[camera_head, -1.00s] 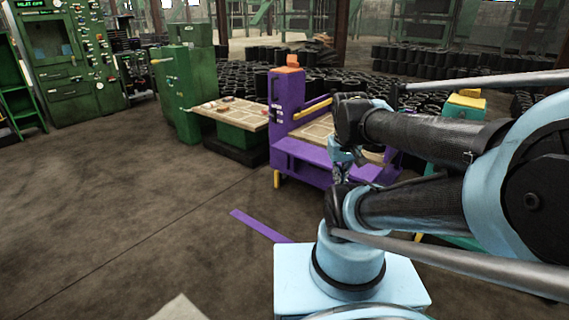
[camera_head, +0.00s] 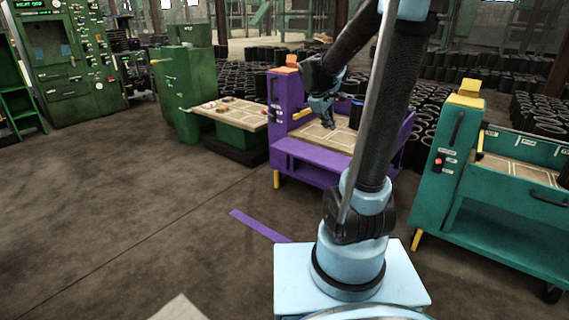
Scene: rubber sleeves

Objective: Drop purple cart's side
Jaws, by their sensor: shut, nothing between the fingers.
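The purple cart (camera_head: 283,95) stands ahead, with an orange block on its tall left end post. My gripper (camera_head: 329,124) is shut and empty, pointing down over the bed, just right of the lever. I cannot tell whether it touches the lever or bed. My arm hides part of the cart's right half.
A teal cart (camera_head: 446,150) with a yellow block stands to the right. A green table (camera_head: 233,112) with small items stands left of the purple cart. Many black sleeves fill the back. A purple floor strip (camera_head: 260,226) lies in front; the left floor is clear.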

